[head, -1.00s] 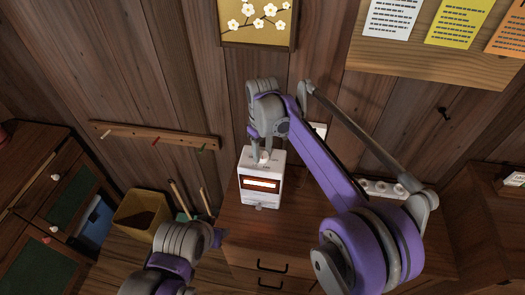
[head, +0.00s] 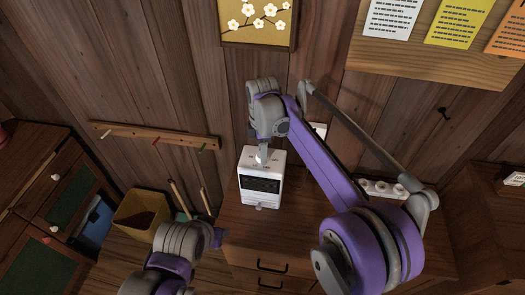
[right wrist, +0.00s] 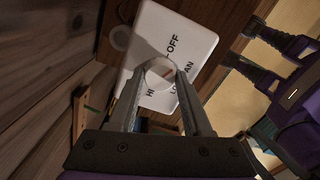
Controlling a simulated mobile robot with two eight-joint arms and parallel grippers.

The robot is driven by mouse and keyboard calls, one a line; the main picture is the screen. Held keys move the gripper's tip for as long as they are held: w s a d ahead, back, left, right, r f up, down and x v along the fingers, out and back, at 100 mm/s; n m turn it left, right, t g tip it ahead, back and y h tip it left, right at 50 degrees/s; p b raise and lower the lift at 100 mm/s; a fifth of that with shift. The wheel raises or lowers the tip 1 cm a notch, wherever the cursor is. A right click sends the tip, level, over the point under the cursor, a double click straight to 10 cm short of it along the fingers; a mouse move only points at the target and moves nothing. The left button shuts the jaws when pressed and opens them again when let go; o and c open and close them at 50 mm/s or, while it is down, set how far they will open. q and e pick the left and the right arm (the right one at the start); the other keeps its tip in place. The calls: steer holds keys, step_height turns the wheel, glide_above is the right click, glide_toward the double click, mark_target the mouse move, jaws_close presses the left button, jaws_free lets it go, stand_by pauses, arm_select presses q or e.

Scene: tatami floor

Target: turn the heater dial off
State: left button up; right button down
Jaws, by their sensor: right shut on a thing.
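The heater is a small white box (head: 260,165) on a wooden cabinet, with a dark, unlit front window. Its top face shows in the right wrist view (right wrist: 193,48), with OFF, HI, LO and FAN lettering around a round white dial (right wrist: 160,71). My right gripper (head: 262,156) points down at the heater top. In the right wrist view its two fingers (right wrist: 160,80) are shut on the dial, one on each side. Which label the dial points to is hard to tell. My left arm's end (head: 190,240) is low in the head view; its fingers cannot be made out.
A white power strip (head: 382,188) lies on the cabinet, right of the heater and behind my right arm. A peg rail (head: 155,135) is on the wall at left. A yellowish bin (head: 142,212) stands left of the cabinet. Notices hang on a board (head: 420,65) above.

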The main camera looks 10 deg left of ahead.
steer(key=n, duration=0.5)
steer(key=shift+n, duration=0.3)
stand_by(0.4)
steer(key=shift+c, duration=1.6)
jaws_free()
step_height(320, 180, up, 11)
steer(key=shift+p, duration=0.45)
steer(key=shift+f, duration=0.1)
